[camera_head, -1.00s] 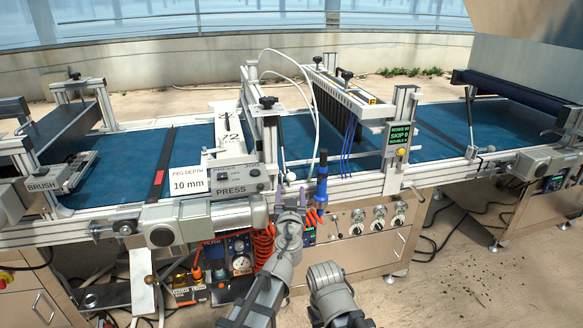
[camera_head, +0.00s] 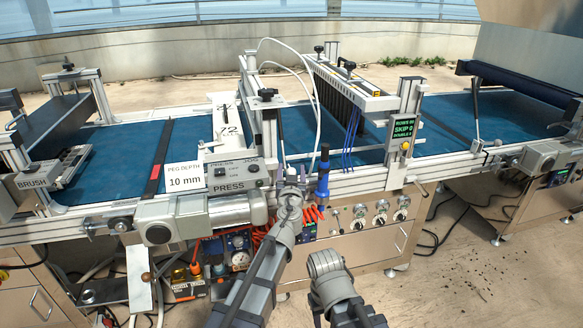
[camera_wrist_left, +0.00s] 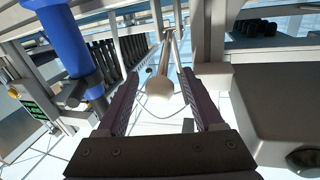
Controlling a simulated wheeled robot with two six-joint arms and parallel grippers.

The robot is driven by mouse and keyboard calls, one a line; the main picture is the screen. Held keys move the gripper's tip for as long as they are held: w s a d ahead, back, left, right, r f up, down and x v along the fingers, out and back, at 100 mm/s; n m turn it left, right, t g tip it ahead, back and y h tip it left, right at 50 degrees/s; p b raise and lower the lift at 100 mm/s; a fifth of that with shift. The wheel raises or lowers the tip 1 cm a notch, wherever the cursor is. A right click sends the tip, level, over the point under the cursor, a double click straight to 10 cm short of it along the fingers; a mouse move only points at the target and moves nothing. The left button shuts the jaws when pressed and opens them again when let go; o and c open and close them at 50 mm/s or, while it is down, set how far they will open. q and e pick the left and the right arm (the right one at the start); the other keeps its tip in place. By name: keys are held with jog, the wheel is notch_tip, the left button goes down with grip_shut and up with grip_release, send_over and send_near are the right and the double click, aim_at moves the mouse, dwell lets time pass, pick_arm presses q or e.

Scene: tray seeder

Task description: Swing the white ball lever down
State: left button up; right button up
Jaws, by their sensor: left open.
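The white ball (camera_wrist_left: 159,88) of the lever shows in the left wrist view, at the near end of a thin rod (camera_wrist_left: 165,55). It sits between the two finger tips of my left gripper (camera_wrist_left: 152,92). The gripper is open, with gaps beside the ball. In the head view my left gripper (camera_head: 291,182) is raised at the front of the seeder, right of the PRESS box (camera_head: 232,178). The lever's rod (camera_head: 281,135) runs down behind the gripper there. I cannot tell whether a finger touches the ball. My right gripper is not in view.
A blue-handled tool (camera_head: 322,175) with an orange coiled hose stands close right of my left gripper; its blue body (camera_wrist_left: 68,42) is at upper left in the wrist view. A SKIP display (camera_head: 403,132) and the row of dials (camera_head: 380,220) are further right.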

pick_arm(q)
jog(key=shift+w, duration=1.15)
grip_shut()
dwell(0.5)
